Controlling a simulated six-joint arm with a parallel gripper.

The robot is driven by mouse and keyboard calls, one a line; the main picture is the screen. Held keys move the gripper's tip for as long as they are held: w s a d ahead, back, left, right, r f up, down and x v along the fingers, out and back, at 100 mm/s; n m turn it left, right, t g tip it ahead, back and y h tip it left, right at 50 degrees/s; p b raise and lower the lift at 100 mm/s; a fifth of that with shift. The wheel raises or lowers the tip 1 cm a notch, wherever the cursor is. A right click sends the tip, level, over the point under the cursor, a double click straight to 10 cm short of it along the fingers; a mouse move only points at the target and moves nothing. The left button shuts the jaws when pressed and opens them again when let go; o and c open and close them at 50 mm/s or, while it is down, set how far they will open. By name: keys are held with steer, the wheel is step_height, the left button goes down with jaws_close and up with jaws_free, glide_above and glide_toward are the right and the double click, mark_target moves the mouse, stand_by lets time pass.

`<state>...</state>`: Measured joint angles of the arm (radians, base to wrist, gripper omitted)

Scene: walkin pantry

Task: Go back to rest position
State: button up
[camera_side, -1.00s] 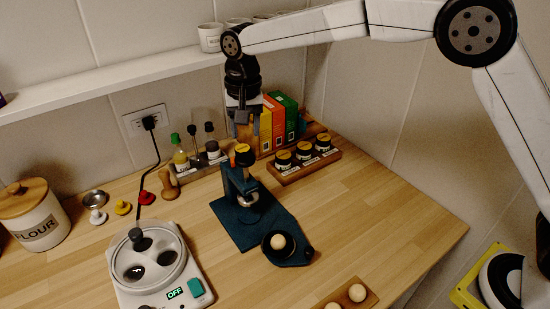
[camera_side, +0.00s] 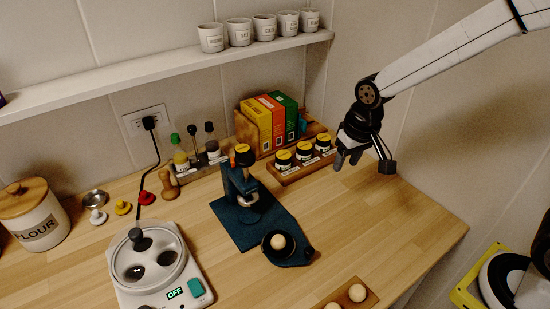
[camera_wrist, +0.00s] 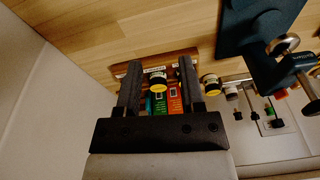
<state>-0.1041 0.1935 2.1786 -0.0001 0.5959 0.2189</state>
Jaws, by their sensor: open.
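My gripper (camera_side: 364,165) is open and empty, held above the right part of the wooden counter (camera_side: 385,215). It is to the right of the rack of yellow-lidded jars (camera_side: 304,158) and apart from it. In the wrist view my gripper (camera_wrist: 160,88) shows its two dark fingers spread, with a yellow-lidded jar (camera_wrist: 158,80) and the coloured boxes (camera_wrist: 172,100) seen beyond and between them. Nothing is between the fingers in the side view.
A blue press (camera_side: 240,185) on a blue mat stands mid-counter, with a round pan (camera_side: 279,246) holding a pale ball. A white appliance (camera_side: 150,270) reading OFF and a flour canister (camera_side: 32,215) are at left. A shelf (camera_side: 160,73) with several cups runs above. The right counter is mostly clear.

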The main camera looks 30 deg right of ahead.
steer(key=s+d+f+n, duration=0.1)
steer(key=s+d+f, duration=0.2)
steer(key=s, duration=0.6)
steer(key=shift+s+d+t, duration=0.3)
steer(key=shift+d, duration=0.15)
